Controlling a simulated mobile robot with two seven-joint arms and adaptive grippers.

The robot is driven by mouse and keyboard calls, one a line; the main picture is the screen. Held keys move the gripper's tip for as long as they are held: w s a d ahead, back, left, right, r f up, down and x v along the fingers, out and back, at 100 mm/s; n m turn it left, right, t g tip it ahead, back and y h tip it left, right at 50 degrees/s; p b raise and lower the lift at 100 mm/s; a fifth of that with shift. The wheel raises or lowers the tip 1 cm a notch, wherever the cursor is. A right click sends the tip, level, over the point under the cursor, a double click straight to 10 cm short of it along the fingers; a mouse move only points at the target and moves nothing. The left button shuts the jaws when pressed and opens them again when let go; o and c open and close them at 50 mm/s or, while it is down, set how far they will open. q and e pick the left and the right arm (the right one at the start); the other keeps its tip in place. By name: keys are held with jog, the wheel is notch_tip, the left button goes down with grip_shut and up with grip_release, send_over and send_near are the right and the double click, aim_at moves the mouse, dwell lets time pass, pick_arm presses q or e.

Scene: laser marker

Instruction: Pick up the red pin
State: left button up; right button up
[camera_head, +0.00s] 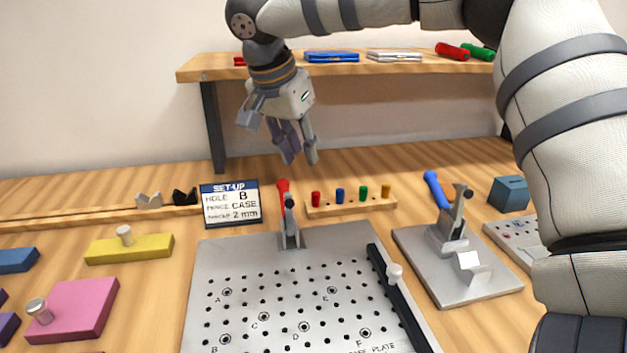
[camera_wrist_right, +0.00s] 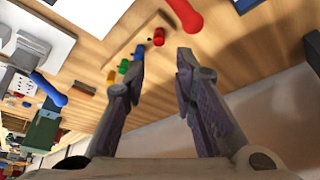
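The red pin (camera_head: 315,198) stands at the left end of a light wooden pin rack (camera_head: 345,206), beside blue, green and yellow pins. My right gripper (camera_head: 299,160) hangs above and behind the rack, fingers pointing down, open and empty. In the right wrist view the red pin (camera_wrist_right: 158,37) shows beyond the gap between the open fingertips (camera_wrist_right: 161,62), apart from them. My left gripper is in neither view.
A red-handled clamp (camera_head: 284,195) stands just left of the rack on a perforated metal plate (camera_head: 240,255). A set-up sign (camera_head: 232,204) stands further left. A blue-handled clamp (camera_head: 437,190) stands to the right. A wooden shelf (camera_head: 390,69) runs behind.

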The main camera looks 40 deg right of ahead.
aim_at(315, 193)
jog(key=x, duration=1.1)
jog(key=shift+d+f, duration=0.15)
jog(key=shift+f, duration=0.2)
grip_shut()
